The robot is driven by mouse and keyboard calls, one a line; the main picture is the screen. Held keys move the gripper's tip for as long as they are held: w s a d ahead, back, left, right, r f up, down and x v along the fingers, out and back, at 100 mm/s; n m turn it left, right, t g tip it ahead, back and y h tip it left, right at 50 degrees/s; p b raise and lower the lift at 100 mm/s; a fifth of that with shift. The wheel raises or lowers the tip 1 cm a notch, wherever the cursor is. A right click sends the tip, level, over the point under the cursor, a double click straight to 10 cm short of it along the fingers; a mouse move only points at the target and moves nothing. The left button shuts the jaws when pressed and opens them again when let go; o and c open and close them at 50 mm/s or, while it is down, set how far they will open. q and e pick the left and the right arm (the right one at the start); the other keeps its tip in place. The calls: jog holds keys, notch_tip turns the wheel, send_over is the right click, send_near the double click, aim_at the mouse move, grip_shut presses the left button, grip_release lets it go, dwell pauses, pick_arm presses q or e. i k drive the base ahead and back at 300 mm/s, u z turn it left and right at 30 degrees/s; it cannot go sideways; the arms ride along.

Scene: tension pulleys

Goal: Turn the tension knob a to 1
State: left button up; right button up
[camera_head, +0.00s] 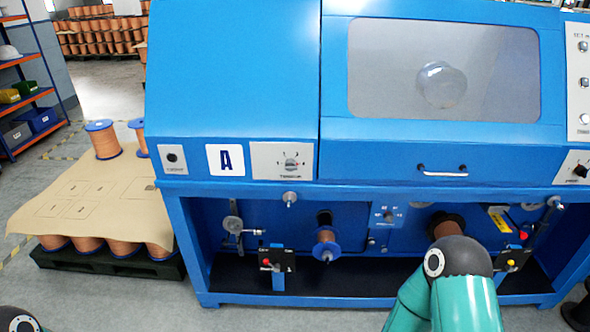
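A second knob (580,171) sits on a panel at the far right edge. My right arm rises at the bottom right, in front of the machine's lower bay, and its gripper does not show. Only a dark part of my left arm shows in the bottom left corner. Neither gripper is in view, and nothing touches the tension knob.
The blue machine (235,70) fills the middle, with a door handle (442,171) and copper spools (326,240) in its open lower bay. A pallet of spools with a cardboard top (85,200) stands left. The space before the tension knob looks clear.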

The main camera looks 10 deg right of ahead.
aim_at(290, 165)
jog(key=z, duration=0.05)
jog(key=i, duration=0.9)
jog(key=u, duration=0.1)
